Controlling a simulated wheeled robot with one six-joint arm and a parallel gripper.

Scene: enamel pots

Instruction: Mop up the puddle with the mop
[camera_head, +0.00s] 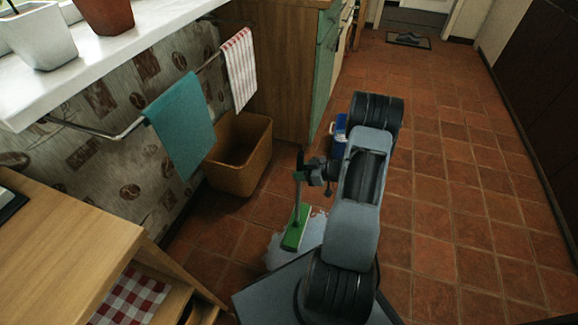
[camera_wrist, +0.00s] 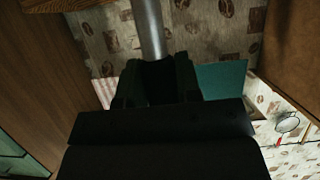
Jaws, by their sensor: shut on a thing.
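The mop has a green head (camera_head: 295,228) resting on the tiled floor, with its handle rising from it to my gripper. My gripper (camera_head: 301,172) is shut on the mop's grey handle. In the wrist view the handle (camera_wrist: 151,30) stands between the two dark fingers of my gripper (camera_wrist: 155,80). The puddle (camera_head: 277,250) is a pale, shiny patch on the floor around and beside the mop head. My arm and base hide part of it on the right, so its full extent cannot be told.
A brown bin (camera_head: 238,155) stands against the wall, left of the mop. A blue object (camera_head: 339,134) is partly hidden behind my arm. A wooden counter (camera_head: 60,250) fills the lower left. A teal towel (camera_head: 181,130) hangs on a rail. The tiled floor at right is clear.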

